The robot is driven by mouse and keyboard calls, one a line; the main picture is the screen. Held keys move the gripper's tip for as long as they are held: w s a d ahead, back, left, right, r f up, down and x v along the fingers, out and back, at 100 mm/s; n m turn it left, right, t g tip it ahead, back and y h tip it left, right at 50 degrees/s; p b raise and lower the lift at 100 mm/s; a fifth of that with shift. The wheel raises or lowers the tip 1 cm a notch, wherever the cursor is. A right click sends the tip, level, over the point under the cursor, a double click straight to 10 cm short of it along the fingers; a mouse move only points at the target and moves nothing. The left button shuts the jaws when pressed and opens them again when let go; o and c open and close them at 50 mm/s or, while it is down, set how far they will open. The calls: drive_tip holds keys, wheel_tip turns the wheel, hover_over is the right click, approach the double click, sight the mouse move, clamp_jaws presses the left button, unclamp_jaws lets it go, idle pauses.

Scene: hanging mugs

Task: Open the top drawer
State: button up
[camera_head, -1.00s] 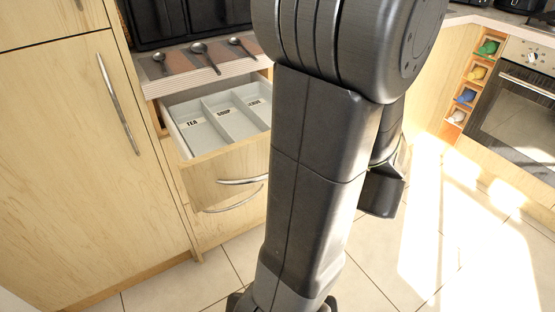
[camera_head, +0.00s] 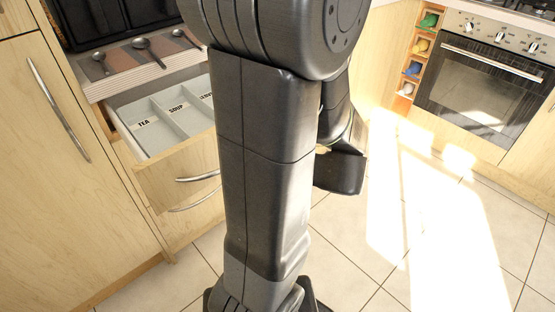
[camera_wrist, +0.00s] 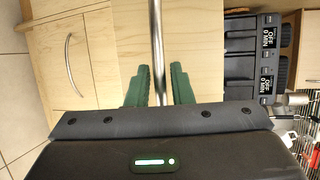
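The top drawer (camera_head: 160,183) is pulled out in the head view. Its grey tray (camera_head: 170,128) has compartments labelled TEA and SOUP, and a third label is partly covered by my arm. A curved metal handle (camera_head: 197,178) is on the drawer's wooden front, its right end behind my arm. In the wrist view, a metal handle bar (camera_wrist: 157,40) runs between the two green fingers of my gripper (camera_wrist: 159,75). The fingers look apart with a narrow gap beside the bar. The gripper is hidden in the head view.
Several spoons (camera_head: 143,43) lie on the counter above the drawer. A tall cabinet door (camera_head: 70,190) with a long handle is at the left. An oven (camera_head: 485,85) and a rack of coloured items (camera_head: 415,68) are at the right. The tiled floor (camera_head: 420,260) is open.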

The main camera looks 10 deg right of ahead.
drive_tip(key=p+v, duration=0.1)
drive_tip(key=v, duration=1.2)
drive_tip(key=shift+p, duration=0.4)
drive_tip(key=shift+f, duration=0.1)
drive_tip(key=b+x, duration=0.2)
drive_tip(key=x, duration=1.1)
drive_tip(key=shift+w+a, duration=0.25)
drive_tip(key=shift+a, duration=0.1)
drive_tip(key=shift+s, duration=0.1)
